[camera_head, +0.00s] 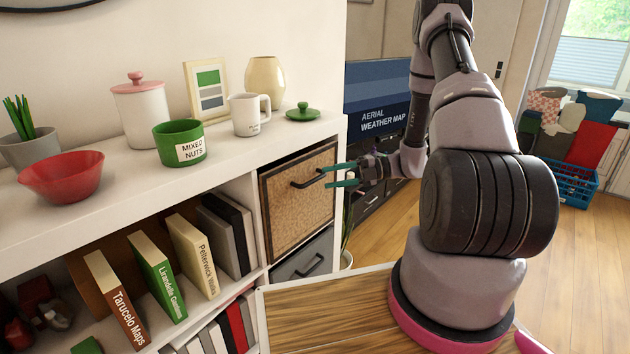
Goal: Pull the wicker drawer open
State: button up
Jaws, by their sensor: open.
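The wicker drawer (297,212) has a tan woven front in a dark frame. It sits in the upper right cubby of the white shelf and looks shut, its front about level with the shelf face. A dark bar handle (309,180) is on the upper part of its front. My gripper (334,176) is open in front of the drawer, at the right end of the handle. Its teal fingers point left, one above the other. I cannot tell whether they touch the handle or whether it lies between them.
A grey drawer (302,268) with its own handle is just below. The white shelf top (222,166) holds a red bowl (62,176), a green pot (179,143), a mug (245,114) and a green lid (302,112). Open wooden floor (585,260) lies at the right.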

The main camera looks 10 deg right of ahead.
aim_at(318, 179)
jog(key=shift+w+a+f, duration=0.1)
jog(key=shift+a+f, duration=0.05)
jog(key=shift+a, duration=0.75)
jog(key=shift+w+a+f, duration=0.1)
jog(key=shift+w+a, duration=0.05)
jog(key=shift+a, duration=0.7)
jog(key=shift+w+a+f, duration=0.1)
jog(key=shift+a+f, duration=0.05)
jog(key=shift+a, duration=0.75)
grip_shut()
